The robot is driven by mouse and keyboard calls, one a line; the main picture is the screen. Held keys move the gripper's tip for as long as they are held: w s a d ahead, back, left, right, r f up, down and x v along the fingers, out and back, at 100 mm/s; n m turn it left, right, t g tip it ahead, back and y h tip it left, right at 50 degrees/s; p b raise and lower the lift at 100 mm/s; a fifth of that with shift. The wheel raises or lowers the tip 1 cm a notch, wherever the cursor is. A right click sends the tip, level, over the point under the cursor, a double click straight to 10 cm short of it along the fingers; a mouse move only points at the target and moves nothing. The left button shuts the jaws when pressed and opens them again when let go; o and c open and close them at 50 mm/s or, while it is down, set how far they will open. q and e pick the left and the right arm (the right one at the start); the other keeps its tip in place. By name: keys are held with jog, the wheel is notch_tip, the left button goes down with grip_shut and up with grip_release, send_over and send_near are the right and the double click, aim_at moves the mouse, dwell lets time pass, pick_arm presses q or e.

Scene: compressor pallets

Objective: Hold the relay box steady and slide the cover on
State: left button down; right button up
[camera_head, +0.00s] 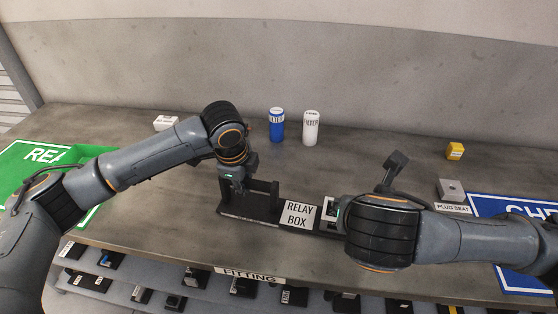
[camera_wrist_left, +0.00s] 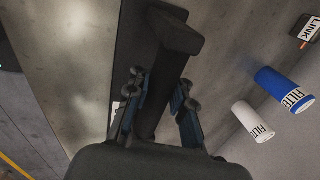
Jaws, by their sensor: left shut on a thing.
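The relay box (camera_head: 262,189) is a dark, open frame with uprights on a long dark base near the middle of the bench. A white "RELAY BOX" label (camera_head: 299,213) lies beside it on the right. My left gripper (camera_head: 238,186) points down at the box's left end and is shut on a dark upright part of it. In the left wrist view its fingers (camera_wrist_left: 158,108) close around that part. My right arm reaches in from the right, and its gripper is mostly hidden behind the arm. A small white piece (camera_head: 329,208) shows there; I cannot tell whether it is the cover or held.
Behind stand a blue filter (camera_head: 277,125) and a white filter (camera_head: 311,128). A yellow block (camera_head: 454,151) and a grey plug seat (camera_head: 451,191) are at right. A green mat (camera_head: 37,156) and a blue mat (camera_head: 487,205) lie at the sides.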

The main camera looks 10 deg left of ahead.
pick_arm(q)
jog(key=c, duration=1.1)
grip_release()
